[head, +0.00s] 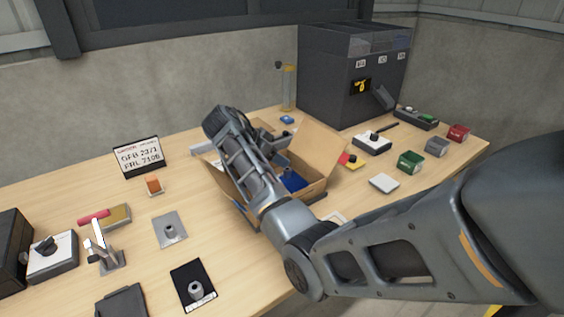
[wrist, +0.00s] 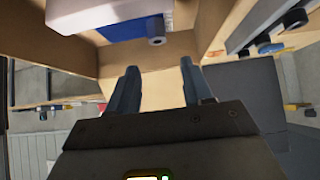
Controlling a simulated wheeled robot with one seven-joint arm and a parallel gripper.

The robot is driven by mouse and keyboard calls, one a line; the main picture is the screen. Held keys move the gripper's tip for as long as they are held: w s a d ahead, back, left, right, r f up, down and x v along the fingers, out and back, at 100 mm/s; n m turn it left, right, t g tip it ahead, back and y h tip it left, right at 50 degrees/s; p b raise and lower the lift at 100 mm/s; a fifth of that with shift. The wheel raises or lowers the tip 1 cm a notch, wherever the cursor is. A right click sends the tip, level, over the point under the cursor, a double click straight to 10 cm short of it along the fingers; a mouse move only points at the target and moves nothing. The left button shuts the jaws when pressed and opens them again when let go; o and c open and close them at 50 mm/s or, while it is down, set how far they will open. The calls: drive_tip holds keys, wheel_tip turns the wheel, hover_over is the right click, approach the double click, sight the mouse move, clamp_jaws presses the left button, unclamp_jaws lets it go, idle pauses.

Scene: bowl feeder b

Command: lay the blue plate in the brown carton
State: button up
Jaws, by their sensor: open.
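The brown carton (head: 318,157) stands open near the middle of the table with its flaps spread. The blue plate (head: 292,180) is inside it, partly hidden by my arm and the carton wall. In the wrist view the blue plate (wrist: 122,27) shows a white strip and a small grey knob, against the carton's brown inside (wrist: 75,50). My gripper (wrist: 158,75) is open and empty, its two fingers apart and clear of the plate. In the head view my wrist is over the carton and hides the fingertips.
A dark cabinet (head: 345,75) stands behind at the right. Grey (head: 169,232) and black (head: 190,273) plates with knobs lie at the front left. A sign (head: 138,157) stands at the back left. Green (head: 410,163) and red (head: 458,133) blocks sit to the right.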

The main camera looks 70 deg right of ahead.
drive_tip(key=shift+v, duration=2)
